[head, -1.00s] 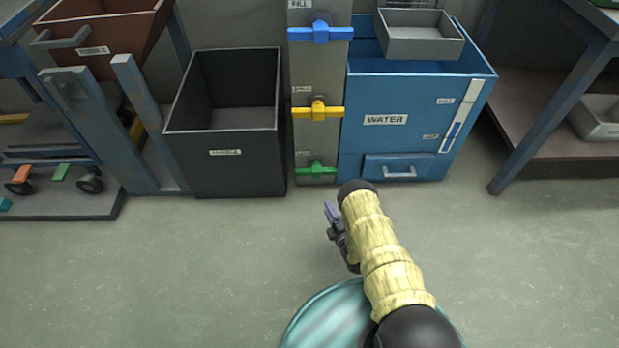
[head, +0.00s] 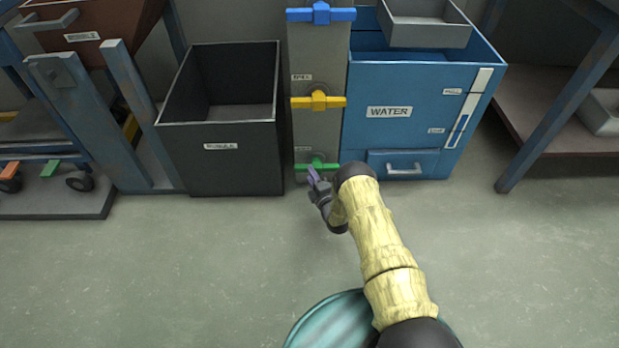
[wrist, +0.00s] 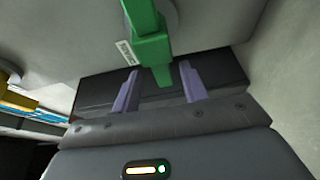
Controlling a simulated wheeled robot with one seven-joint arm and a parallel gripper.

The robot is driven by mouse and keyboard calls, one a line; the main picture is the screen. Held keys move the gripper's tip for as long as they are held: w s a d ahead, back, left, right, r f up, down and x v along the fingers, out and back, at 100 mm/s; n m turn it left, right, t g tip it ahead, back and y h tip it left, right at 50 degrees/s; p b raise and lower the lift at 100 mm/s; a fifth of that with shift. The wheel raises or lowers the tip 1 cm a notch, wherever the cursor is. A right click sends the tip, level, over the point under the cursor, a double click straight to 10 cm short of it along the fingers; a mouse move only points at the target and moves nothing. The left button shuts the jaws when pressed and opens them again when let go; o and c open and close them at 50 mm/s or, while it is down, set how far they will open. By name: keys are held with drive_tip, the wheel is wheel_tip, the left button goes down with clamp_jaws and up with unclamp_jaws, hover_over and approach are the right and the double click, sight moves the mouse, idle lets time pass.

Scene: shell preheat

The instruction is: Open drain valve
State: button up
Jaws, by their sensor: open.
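The green valve handle (head: 327,168) is a horizontal bar low on the grey valve panel (head: 318,55); its small label is not legible in the head view. My gripper (head: 313,176), with purple fingers, is just in front of the handle's left half and partly covers it. In the wrist view my gripper (wrist: 159,70) is open, and one end of the green handle (wrist: 150,50) shows between the two fingers. No finger visibly presses on it, and I cannot tell whether there is contact.
Above the green handle are a yellow valve handle (head: 330,102) and a blue one (head: 340,14). A dark open bin (head: 225,165) stands left of the panel. A blue water tank (head: 385,135) stands right. The floor in front is clear.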

drive_tip(key=shift+b+x, duration=0.3)
drive_tip(key=shift+x, duration=0.9)
drive_tip(key=shift+c, duration=0.2)
clamp_jaws()
drive_tip(key=shift+a, duration=0.1)
